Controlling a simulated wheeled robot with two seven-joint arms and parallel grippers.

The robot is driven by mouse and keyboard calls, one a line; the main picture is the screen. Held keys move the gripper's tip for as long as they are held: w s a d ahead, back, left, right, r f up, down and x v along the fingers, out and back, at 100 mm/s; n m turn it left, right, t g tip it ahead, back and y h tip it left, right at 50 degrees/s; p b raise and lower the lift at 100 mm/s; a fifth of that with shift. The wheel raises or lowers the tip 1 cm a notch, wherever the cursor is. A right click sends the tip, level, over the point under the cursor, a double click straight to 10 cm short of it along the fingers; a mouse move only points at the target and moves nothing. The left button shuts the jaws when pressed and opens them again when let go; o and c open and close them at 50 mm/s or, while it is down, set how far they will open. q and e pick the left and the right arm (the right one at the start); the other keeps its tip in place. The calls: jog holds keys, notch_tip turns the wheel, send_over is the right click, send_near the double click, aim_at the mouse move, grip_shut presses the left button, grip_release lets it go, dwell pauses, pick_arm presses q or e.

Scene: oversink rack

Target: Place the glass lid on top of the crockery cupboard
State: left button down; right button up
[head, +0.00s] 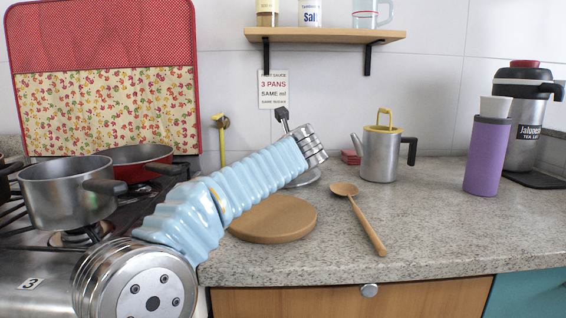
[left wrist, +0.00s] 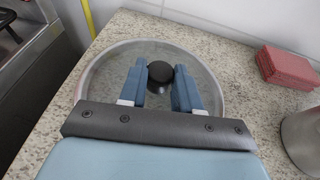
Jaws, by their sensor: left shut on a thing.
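The glass lid (left wrist: 103,78) is round and clear with a metal rim and a black knob (left wrist: 160,74). In the left wrist view my left gripper (left wrist: 160,84) has its blue fingers on both sides of the knob and is shut on it. In the head view only part of the lid (head: 303,180) shows, low at the counter behind the round wooden board, and my arm hides the rest and the fingers. I cannot tell whether the lid touches the counter. My right gripper is in neither view. I cannot make out a crockery cupboard.
A pot (head: 65,196) sits on the stove at left. A shelf (head: 325,35) hangs above. The counter's front right is clear.

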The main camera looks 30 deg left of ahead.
pick_arm(q)
jog(key=c, duration=0.8)
grip_release()
jog(key=shift+f, duration=0.1)
jog(key=shift+s+r, duration=0.1)
jog(key=shift+r, duration=0.1)
jog(key=v, duration=1.2)
